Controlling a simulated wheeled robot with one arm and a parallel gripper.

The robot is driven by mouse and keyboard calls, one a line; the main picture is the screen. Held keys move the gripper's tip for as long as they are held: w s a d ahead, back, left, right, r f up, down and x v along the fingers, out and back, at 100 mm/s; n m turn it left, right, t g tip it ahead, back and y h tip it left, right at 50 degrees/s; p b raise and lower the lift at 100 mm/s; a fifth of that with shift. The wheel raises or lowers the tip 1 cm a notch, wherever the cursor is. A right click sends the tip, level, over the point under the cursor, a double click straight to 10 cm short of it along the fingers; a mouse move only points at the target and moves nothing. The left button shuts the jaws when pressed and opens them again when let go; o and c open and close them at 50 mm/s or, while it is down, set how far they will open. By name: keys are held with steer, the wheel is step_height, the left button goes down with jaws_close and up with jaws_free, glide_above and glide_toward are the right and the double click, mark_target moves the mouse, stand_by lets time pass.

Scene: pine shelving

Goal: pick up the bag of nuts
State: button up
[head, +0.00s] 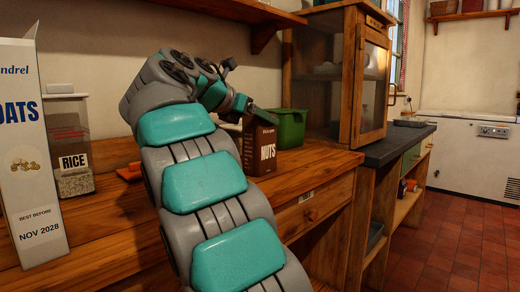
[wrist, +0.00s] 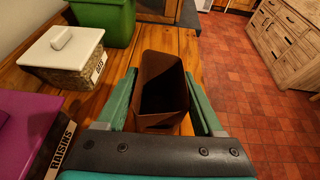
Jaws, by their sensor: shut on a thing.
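The bag of nuts (head: 262,150) is brown with white "NUTS" lettering. In the head view it is upright at the counter's front part, left of the green bin. In the wrist view the bag (wrist: 162,122) shows from above, with an open top and dark inside. My gripper (wrist: 160,75) has one green finger on each side of it and is shut on it. In the head view my gripper (head: 248,108) is at the bag's top, partly hidden by my arm. Whether the bag's base touches the wood cannot be told.
The green bin (head: 291,128) stands right behind the bag. A glass-door cabinet (head: 368,85) is at the right. An oats box (head: 33,160) and a rice container (head: 72,150) stand left. The wrist view shows a white-lidded container (wrist: 62,50) and a purple raisins box (wrist: 25,130).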

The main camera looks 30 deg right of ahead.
jaws_close()
stand_by(0.7)
